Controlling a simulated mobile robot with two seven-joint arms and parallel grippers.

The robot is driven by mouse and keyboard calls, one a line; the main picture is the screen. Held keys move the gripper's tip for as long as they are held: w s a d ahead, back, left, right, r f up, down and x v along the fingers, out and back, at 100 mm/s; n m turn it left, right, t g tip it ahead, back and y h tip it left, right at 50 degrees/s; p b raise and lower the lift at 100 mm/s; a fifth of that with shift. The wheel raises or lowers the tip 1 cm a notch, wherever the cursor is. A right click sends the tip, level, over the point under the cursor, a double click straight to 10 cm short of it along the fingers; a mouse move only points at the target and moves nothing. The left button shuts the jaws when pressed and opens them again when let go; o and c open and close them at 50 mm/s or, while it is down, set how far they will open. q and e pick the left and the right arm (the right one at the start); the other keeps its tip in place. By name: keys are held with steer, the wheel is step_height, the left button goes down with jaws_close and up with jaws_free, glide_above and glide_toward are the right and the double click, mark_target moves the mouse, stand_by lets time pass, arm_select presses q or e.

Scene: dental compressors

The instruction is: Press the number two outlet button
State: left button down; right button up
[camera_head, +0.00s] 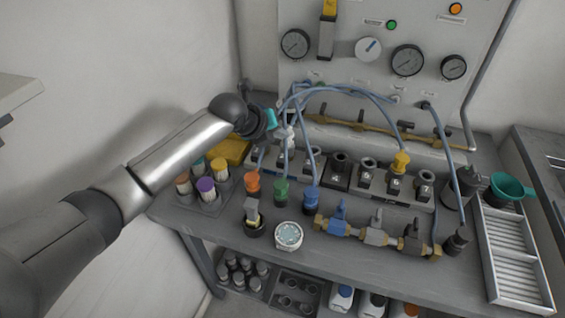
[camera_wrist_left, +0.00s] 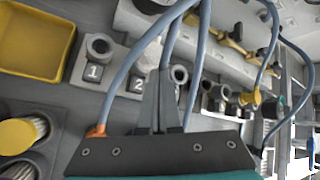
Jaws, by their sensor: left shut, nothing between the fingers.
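A row of grey numbered outlet blocks stands on the bench below the gauge panel. In the left wrist view, the block marked 1 (camera_wrist_left: 95,70) is clear and the block marked 2 (camera_wrist_left: 138,84) is partly hidden behind my fingers. No separate button on block 2 can be made out. My left gripper (camera_head: 289,140) is above the left end of the row. In the left wrist view its fingers (camera_wrist_left: 158,75) are shut, empty, and overlap block 2; contact cannot be told. My right gripper is not in view.
Blue hoses (camera_head: 345,89) arch around my left gripper. Orange, green and blue connectors (camera_head: 311,200) stand in front of the row. A yellow tray (camera_wrist_left: 32,48) lies left of block 1. A grey slatted tray (camera_head: 513,262) and green funnel (camera_head: 508,186) are at the right.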

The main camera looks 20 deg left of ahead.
mark_target(283, 158)
arm_select(q)
step_height(283, 158, down, 3)
steer(key=shift+f+b, duration=0.2)
steer(key=shift+b, duration=0.9)
steer(key=shift+f, duration=0.5)
steer(key=shift+f, duration=0.15)
stand_by(0.6)
steer(key=shift+f+b, duration=0.3)
stand_by(0.3)
